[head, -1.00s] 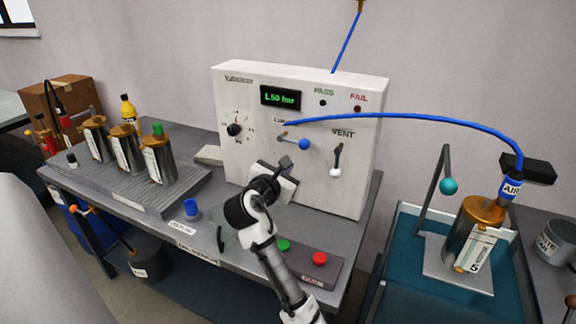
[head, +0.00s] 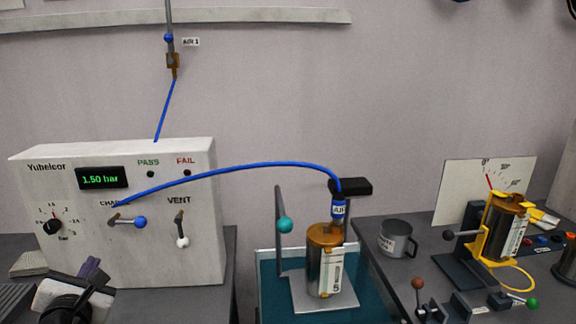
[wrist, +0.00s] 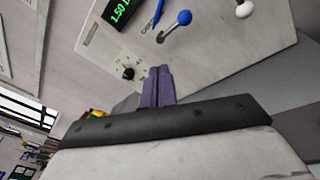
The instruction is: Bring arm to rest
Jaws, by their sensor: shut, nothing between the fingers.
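My gripper (head: 92,272) is at the lower left of the head view, in front of the white Yubelcor test panel (head: 160,255). Its purple fingers are together and empty in the wrist view (wrist: 157,86). The panel also shows there, tilted, behind and above the fingers. I cannot tell the exact gap between the fingers and the panel; no contact shows. Most of my arm is outside the head view.
The panel display (head: 102,178) reads 1.50 bar. A blue hose (head: 260,164) arches from the panel to a canister (head: 325,262) in a teal tray (head: 268,295). A mug (head: 397,240) and a yellow fixture (head: 480,240) stand on the right bench.

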